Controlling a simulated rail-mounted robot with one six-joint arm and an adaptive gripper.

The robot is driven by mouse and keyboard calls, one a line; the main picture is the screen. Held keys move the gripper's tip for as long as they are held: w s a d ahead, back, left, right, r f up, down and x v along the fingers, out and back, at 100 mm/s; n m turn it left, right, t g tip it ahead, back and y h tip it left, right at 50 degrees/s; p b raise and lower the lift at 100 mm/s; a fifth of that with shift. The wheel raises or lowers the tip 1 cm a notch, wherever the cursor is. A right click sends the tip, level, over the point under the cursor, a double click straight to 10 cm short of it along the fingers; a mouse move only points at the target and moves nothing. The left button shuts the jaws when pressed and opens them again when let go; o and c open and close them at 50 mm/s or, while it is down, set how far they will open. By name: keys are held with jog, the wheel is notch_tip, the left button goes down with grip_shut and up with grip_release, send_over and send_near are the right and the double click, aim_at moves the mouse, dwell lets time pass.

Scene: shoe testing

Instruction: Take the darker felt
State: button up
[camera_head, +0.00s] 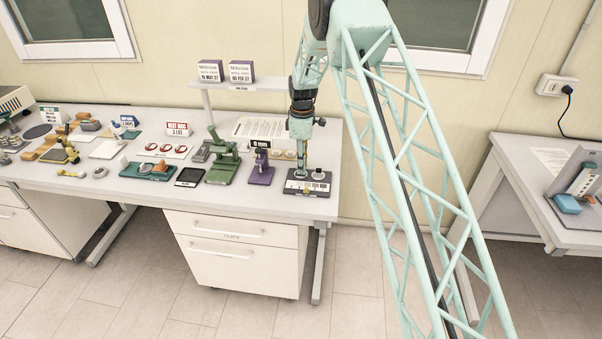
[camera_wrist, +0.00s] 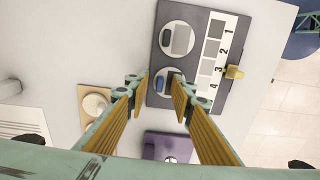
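A dark board (camera_wrist: 203,92) on the bench carries two round pale pieces and a numbered strip of grey shades (camera_wrist: 210,60). The lower round piece (camera_wrist: 165,71) bears a dark bluish patch and is partly hidden by my fingers. In the head view my gripper (camera_head: 302,168) points down over the board (camera_head: 308,188).
A purple device (camera_wrist: 168,146) and a tan block with a round pale top (camera_wrist: 96,103) are close by. A yellow piece (camera_wrist: 234,72) sits at the board's edge. A green press (camera_head: 223,160) stands further left. The bench edge is close on the right.

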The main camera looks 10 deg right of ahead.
jog(key=c, duration=0.7)
jog(key=shift+r, duration=0.15)
jog(key=shift+r, duration=1.45)
jog(key=shift+s+r, duration=0.1)
jog(key=shift+r, duration=0.05)
jog(key=s+d, duration=0.1)
jog(key=s, duration=0.4)
jog(key=s+d+r+b, duration=0.1)
jog(key=s, duration=0.4)
jog(key=s+d+b, duration=0.1)
jog(key=s, duration=0.4)
jog(key=shift+s+d+r, duration=0.15)
jog(key=shift+s+r, duration=0.05)
jog(key=shift+r, duration=0.05)
